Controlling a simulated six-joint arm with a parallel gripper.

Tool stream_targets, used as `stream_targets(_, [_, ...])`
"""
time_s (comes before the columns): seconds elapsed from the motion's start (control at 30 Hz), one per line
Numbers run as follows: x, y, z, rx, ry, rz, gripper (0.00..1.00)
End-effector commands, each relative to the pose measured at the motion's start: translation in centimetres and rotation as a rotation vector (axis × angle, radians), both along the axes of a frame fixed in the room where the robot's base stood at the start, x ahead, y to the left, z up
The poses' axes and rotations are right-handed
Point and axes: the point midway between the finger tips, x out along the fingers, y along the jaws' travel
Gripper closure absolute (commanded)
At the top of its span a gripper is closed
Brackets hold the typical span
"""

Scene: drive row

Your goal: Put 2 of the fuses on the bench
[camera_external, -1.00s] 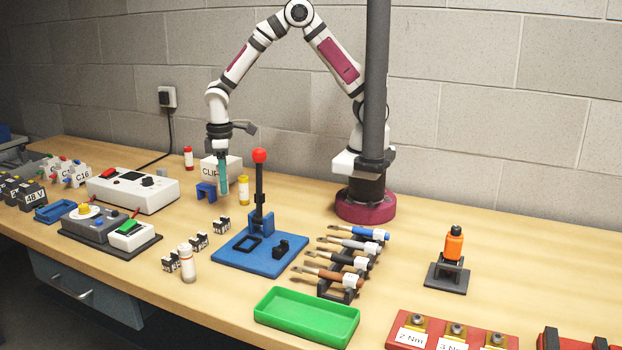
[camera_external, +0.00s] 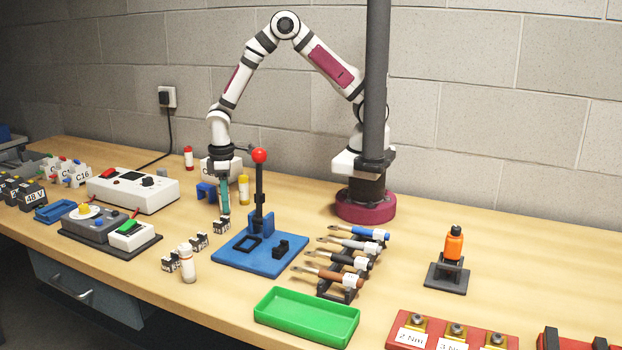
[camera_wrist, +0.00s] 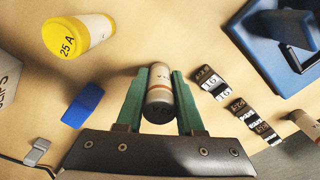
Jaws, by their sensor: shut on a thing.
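My gripper (camera_external: 225,205) is low over the bench (camera_external: 420,225), left of the blue press. In the wrist view its green fingers (camera_wrist: 160,105) are shut on a pale fuse with brown-grey end caps (camera_wrist: 160,88). In the external view the fingers mostly hide this fuse, and I cannot tell whether it touches the bench. A yellow-capped fuse (camera_external: 243,190) stands just right of my gripper; the wrist view shows its 25 A mark (camera_wrist: 80,35). A red-capped fuse (camera_external: 188,157) stands at the back. A pale fuse with a tan cap (camera_external: 187,264) stands near the front edge.
A blue press (camera_external: 262,252) with a red-knobbed lever stands close on the right. Small black-and-white blocks (camera_external: 200,242) lie in front of my gripper. A blue clip (camera_external: 207,192) and a white box (camera_external: 222,168) are behind. A green tray (camera_external: 306,318) is at the front.

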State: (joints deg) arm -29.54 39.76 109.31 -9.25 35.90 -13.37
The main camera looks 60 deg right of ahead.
Motion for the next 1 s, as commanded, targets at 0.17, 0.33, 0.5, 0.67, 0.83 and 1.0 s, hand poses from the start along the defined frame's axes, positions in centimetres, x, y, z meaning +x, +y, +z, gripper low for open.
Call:
stream_targets(0.17, [0.01, 0.01, -0.35, 0.0, 0.0, 0.0, 1.0])
stream_targets(0.33, [0.0, 0.0, -0.69, -0.001, 0.001, -0.001, 1.0])
stream_targets(0.5, [0.01, 0.0, -0.99, 0.0, 0.0, -0.001, 0.6])
stream_targets(0.67, [0.01, 0.0, -0.97, 0.0, 0.0, 0.0, 0.31])
stream_targets(0.83, [0.01, 0.0, -0.96, 0.0, 0.0, 0.0, 0.29])
stream_targets(1.0, [0.03, 0.02, -0.62, 0.001, -0.001, 0.0, 0.29])
